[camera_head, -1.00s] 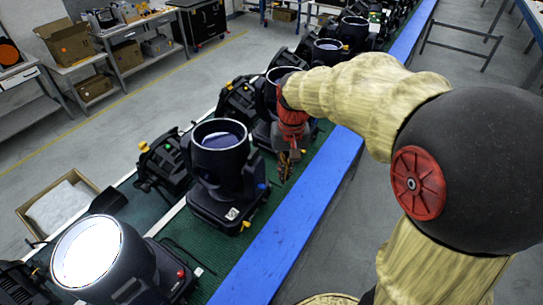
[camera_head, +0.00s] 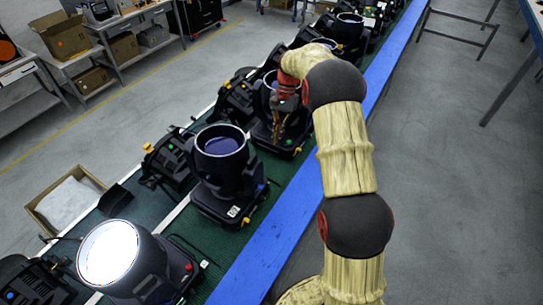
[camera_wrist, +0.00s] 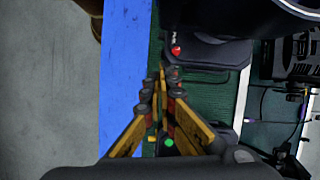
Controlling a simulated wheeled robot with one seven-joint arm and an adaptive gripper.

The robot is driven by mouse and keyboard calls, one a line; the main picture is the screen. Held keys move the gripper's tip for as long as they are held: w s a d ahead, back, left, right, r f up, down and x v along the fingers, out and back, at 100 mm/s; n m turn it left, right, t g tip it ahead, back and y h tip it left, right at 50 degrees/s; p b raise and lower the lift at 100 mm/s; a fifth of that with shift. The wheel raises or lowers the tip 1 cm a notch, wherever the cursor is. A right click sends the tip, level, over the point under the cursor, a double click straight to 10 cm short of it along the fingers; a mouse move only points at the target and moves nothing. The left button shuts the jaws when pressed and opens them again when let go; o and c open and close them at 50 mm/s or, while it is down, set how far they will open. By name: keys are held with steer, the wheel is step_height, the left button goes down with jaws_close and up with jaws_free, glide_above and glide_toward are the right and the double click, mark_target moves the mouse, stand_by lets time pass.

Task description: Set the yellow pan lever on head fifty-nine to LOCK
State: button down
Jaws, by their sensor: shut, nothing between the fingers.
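Several black moving heads stand in a row on the green belt; no number is readable, so I cannot tell which is head fifty-nine. Small yellow parts show on them: one at the base (camera_head: 246,220) of the middle head (camera_head: 221,160), one on a head at left (camera_head: 148,147). I cannot tell which is a pan lever. My gripper (camera_head: 277,136) points down in front of the head behind the middle one (camera_head: 267,90). In the wrist view my gripper (camera_wrist: 161,82) has its yellow-and-black fingers together, empty, beside a dark head base with a red knob (camera_wrist: 176,50).
A blue rail (camera_head: 290,215) edges the green belt on the right. A lit head (camera_head: 108,252) glows at front left, near an open cardboard box (camera_head: 40,212). Benches with boxes stand at back left.

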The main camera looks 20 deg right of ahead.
steer(key=s+a+f+p, duration=0.3)
steer(key=s+a+f, duration=0.2)
steer(key=f, duration=0.4)
steer(key=shift+a, duration=0.35)
steer(key=shift+s+a+m+b, duration=0.2)
steer(key=shift+s+a+m, duration=0.1)
steer(key=shift+s+m, duration=0.2)
steer(key=shift+s+a+m+b, duration=0.15)
steer(key=shift+s+a+m, duration=0.1)
steer(key=shift+s+m, duration=0.25)
steer(key=v, duration=1.2)
steer(key=shift+s+d, duration=0.15)
steer(key=shift+s, duration=0.15)
